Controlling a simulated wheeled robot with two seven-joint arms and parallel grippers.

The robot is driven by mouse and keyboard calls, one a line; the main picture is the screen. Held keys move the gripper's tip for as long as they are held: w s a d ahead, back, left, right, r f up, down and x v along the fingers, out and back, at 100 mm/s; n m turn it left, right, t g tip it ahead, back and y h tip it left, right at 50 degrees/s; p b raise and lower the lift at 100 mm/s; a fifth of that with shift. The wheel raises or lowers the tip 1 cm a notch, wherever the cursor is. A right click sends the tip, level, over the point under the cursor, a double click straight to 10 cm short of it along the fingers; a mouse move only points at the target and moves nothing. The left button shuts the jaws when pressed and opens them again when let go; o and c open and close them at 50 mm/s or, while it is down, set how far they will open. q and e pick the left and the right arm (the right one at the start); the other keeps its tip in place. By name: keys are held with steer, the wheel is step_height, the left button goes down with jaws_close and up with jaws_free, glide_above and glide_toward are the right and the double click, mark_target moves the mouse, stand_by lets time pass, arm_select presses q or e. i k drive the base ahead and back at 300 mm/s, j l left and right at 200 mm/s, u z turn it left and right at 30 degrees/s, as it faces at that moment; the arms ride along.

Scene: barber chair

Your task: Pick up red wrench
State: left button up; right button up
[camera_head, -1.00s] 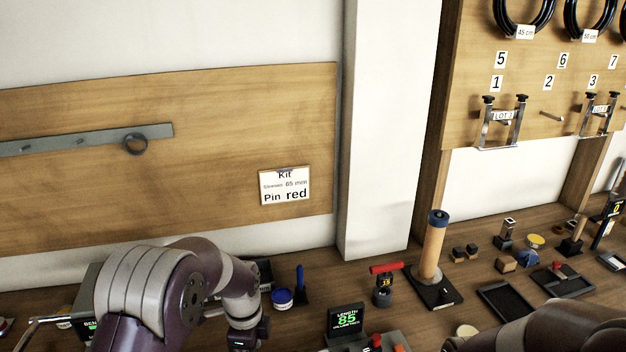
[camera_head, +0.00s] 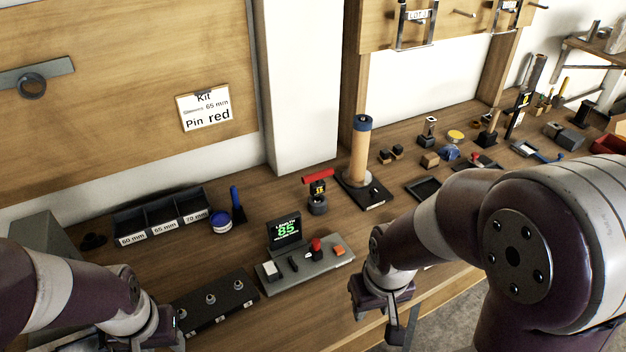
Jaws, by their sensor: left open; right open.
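A red-handled tool (camera_head: 318,177) lies across a small dark stand with a yellow-lit display, at the middle of the bench. It is the thing here most like a red wrench; its full shape is too small to tell. My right gripper (camera_head: 388,318) is open and empty, pointing down near the bench's front edge, below and right of the red tool and well apart from it. My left gripper (camera_head: 158,342) is open at the bottom edge, partly cut off by the frame, in front of a black block with knobs.
A grey console (camera_head: 305,262) reading 85 stands between the grippers and the red tool. A wooden cylinder (camera_head: 360,150) on a black base stands just right of the tool. My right arm covers the right bench front.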

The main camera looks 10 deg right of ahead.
mark_target(318, 186)
steer(key=u, duration=0.8)
steer(key=z, duration=1.25)
steer(key=u, duration=1.65)
steer(key=l+u, duration=0.15)
steer(key=l, duration=0.25)
steer(key=k+l+u, duration=0.1)
steer(key=l, duration=0.25)
steer(key=k+l+u, duration=0.15)
steer(key=l, duration=0.25)
steer(key=k+l+u, duration=0.15)
steer(key=l, duration=0.2)
steer(key=k+l+u, duration=0.1)
steer(key=l, duration=0.25)
